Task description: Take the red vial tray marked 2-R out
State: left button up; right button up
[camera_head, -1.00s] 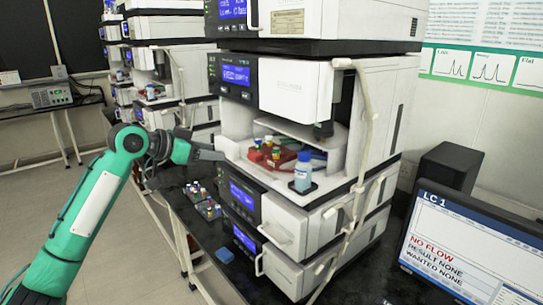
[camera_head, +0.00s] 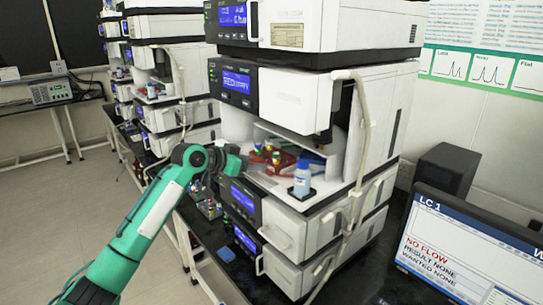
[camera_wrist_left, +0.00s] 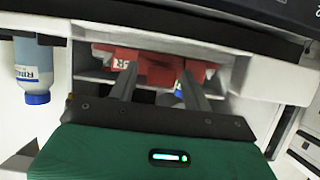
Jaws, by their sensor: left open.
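The red vial tray (camera_head: 281,163) sits in the open bay of the middle unit of the nearest stack, with several coloured-cap vials in it. In the left wrist view, which looks upside down, the red tray (camera_wrist_left: 155,66) lies just beyond my fingertips, with a partly hidden white label. I cannot read 2-R on it. My left gripper (camera_head: 243,162) is at the bay's front left, in front of the tray. In the wrist view my left gripper (camera_wrist_left: 158,72) is open, its two fingers apart and pointing at the tray. Contact cannot be told. My right gripper is out of view.
A blue-labelled rinse bottle (camera_head: 302,178) stands at the bay's front right, close beside the tray; it also shows in the wrist view (camera_wrist_left: 33,68). Another vial rack (camera_head: 208,207) stands on the dark bench, partly behind my arm. A monitor (camera_head: 470,245) is at right.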

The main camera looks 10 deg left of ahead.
pick_arm(q)
jog(key=c, duration=0.9)
